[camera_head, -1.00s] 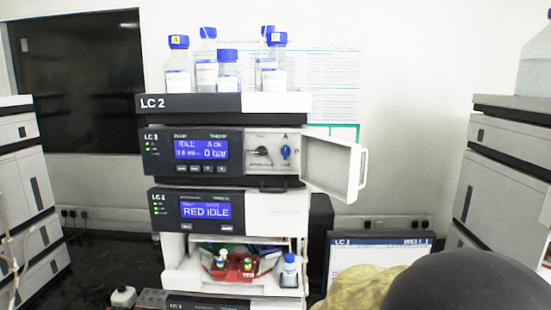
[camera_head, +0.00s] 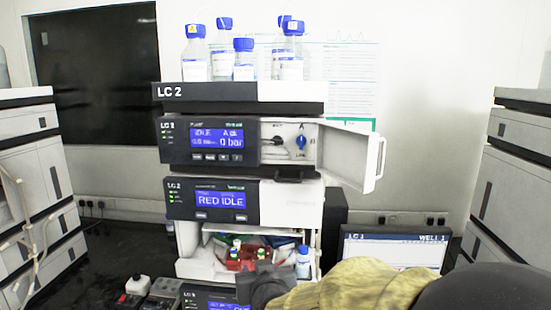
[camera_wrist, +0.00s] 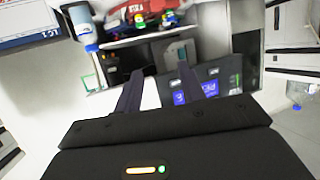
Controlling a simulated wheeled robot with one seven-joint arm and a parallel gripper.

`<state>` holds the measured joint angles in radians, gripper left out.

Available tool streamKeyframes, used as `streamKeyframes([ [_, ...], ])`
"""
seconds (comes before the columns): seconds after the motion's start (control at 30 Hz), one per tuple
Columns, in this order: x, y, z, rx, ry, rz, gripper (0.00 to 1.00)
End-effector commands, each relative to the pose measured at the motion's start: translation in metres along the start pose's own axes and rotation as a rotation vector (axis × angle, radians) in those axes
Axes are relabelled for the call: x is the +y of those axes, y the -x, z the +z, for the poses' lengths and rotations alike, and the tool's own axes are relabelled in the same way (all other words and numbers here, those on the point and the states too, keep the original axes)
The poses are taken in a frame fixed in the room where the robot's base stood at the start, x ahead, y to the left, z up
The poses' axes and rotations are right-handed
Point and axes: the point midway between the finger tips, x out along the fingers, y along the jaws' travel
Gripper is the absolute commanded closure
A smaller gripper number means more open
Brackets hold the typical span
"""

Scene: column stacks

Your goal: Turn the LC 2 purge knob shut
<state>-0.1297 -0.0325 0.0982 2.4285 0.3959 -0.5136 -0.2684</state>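The LC 2 stack (camera_head: 240,92) stands in the middle of the head view. Its upper module has its white door (camera_head: 350,157) swung open to the right. In the opening are a black knob (camera_head: 274,141) and a blue knob (camera_head: 300,143); their labels are too small to read, so I cannot tell which is the purge knob. The module display (camera_head: 217,137) reads IDLE and 0 bar. My gripper (camera_head: 262,284) is low in front of the stack, below the knobs. In the wrist view my gripper (camera_wrist: 158,85) has its two fingers apart with nothing between them.
Several blue-capped bottles (camera_head: 243,60) stand on top of the stack. An open bay below holds a red tray (camera_head: 247,264) and a small bottle (camera_head: 303,262). An LC 1 screen (camera_head: 392,248) stands at the right. Other stacks flank both sides.

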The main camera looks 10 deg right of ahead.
Motion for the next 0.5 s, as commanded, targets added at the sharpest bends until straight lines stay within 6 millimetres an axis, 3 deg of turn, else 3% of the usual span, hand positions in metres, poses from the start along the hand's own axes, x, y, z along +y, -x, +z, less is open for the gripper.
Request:
streamKeyframes([
  [0.1,-0.006,0.006,-0.052,0.228,-0.01,0.056,0.6],
  [0.3,-0.001,0.041,-0.122,0.559,-0.042,0.209,0.6],
  [0.5,0.007,0.071,-0.152,0.723,-0.066,0.331,0.6],
])
